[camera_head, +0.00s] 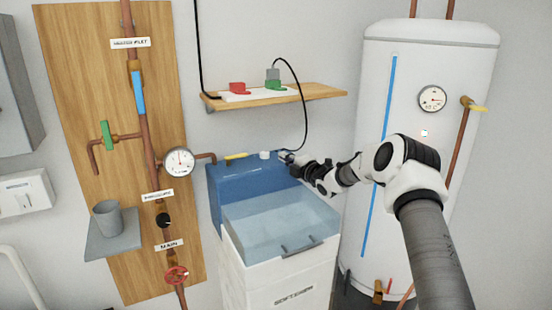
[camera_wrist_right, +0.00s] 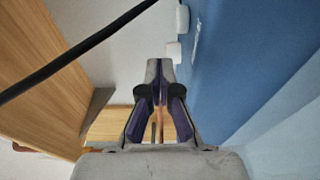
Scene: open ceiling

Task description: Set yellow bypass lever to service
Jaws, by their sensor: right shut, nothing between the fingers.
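A yellow lever (camera_head: 236,156) lies along the back top of the blue softener (camera_head: 228,182), at the end of a copper pipe. My right gripper (camera_head: 284,156) is shut and empty at the back of the softener, to the right of the lever and close to a white knob (camera_head: 264,154). In the right wrist view the shut fingertips (camera_wrist_right: 160,70) are beside the softener's blue face (camera_wrist_right: 235,60). I cannot make out the yellow lever in that view. A second yellow lever (camera_head: 474,105) is on a pipe at the tank's right side. My left gripper is out of view.
A wooden shelf (camera_head: 320,95) with red and green plugs is above the softener. A black cable (camera_head: 304,105) hangs from it near my right gripper and crosses the right wrist view (camera_wrist_right: 75,52). The white tank (camera_head: 375,130) stands right. A pipe board (camera_head: 75,60) is left.

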